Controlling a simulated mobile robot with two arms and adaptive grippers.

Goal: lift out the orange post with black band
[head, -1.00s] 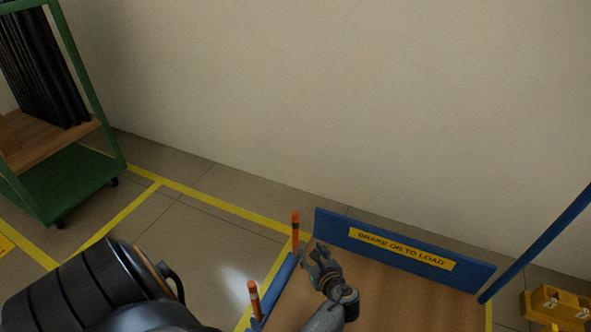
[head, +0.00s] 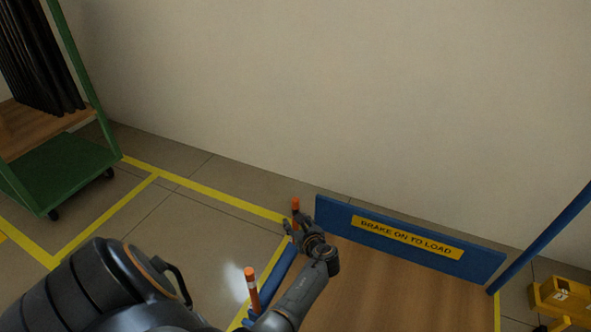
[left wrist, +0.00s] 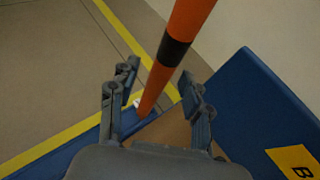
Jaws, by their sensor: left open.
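The orange post with black band (head: 295,205) stands upright at the far left corner of the blue-edged cart, its lower part hidden by my left gripper (head: 298,232). In the left wrist view the post (left wrist: 190,20) leans across the picture between the two spread fingers of the left gripper (left wrist: 160,75). Its black band (left wrist: 173,51) shows just above the fingertips. The gripper is open, and I see no clear contact with the post. My right gripper is not in view.
A blue end board (head: 480,262) with a yellow label rises right of the gripper. The wooden deck (head: 390,295) looks clear. A green rack (head: 60,165) stands left, yellow boxes (head: 560,295) right.

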